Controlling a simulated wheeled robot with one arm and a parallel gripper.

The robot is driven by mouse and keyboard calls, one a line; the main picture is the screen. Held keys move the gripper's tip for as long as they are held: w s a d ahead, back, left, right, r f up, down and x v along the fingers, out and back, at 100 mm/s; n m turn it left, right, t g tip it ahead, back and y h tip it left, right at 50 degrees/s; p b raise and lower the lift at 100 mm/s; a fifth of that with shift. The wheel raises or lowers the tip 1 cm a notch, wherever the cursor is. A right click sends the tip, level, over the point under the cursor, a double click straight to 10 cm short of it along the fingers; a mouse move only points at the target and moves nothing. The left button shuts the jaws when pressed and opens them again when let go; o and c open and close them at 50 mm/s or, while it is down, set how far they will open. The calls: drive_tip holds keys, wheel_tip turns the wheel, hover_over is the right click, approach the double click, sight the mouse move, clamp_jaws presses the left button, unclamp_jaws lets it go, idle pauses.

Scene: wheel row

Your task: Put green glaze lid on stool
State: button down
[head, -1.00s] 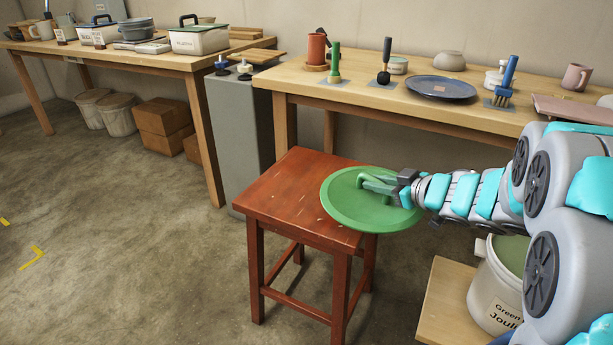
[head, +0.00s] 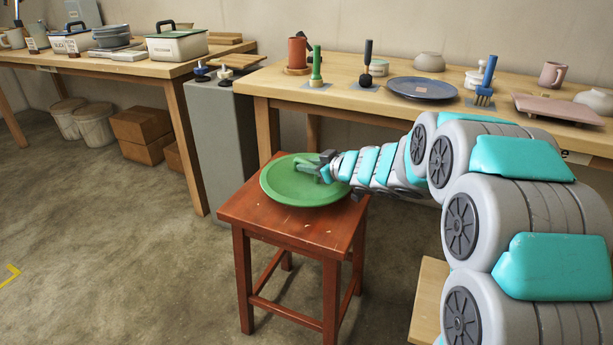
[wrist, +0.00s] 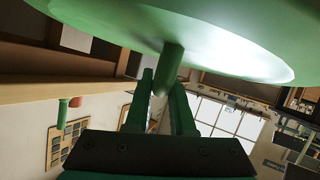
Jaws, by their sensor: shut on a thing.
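The green glaze lid (head: 290,190) is a round green disc with a handle on top. In the head view it is over the red-brown wooden stool (head: 250,217), covering much of the seat. I cannot tell whether it touches the seat or hovers just above it. My gripper (head: 318,167) is shut on the lid's handle, coming in from the right. In the wrist view the lid (wrist: 225,45) fills the top, and my gripper's green fingers (wrist: 168,95) close around the handle post.
A long wooden table (head: 300,88) behind the stool holds brushes, a blue plate (head: 422,88) and cups. A grey pedestal (head: 226,130) stands behind the stool to the left. A low wooden board (head: 428,300) is at right front.

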sight(308, 176)
drive_tip(key=shift+w+a+f+b, duration=0.15)
drive_tip(key=shift+f+b, duration=0.15)
drive_tip(key=shift+f, duration=0.6)
drive_tip(key=shift+w+a+f+b, duration=0.15)
drive_tip(key=shift+f+b, duration=0.15)
drive_tip(key=shift+f, duration=0.6)
drive_tip(key=shift+s, duration=0.1)
drive_tip(key=shift+f, duration=0.15)
drive_tip(key=c, duration=0.8)
unclamp_jaws()
drive_tip(key=shift+o, duration=0.2)
drive_tip(key=shift+s+d+r, duration=0.15)
drive_tip(key=shift+r, duration=0.15)
drive_tip(key=p+v, duration=0.1)
drive_tip(key=v, duration=1)
drive_tip(key=shift+s+d, duration=0.2)
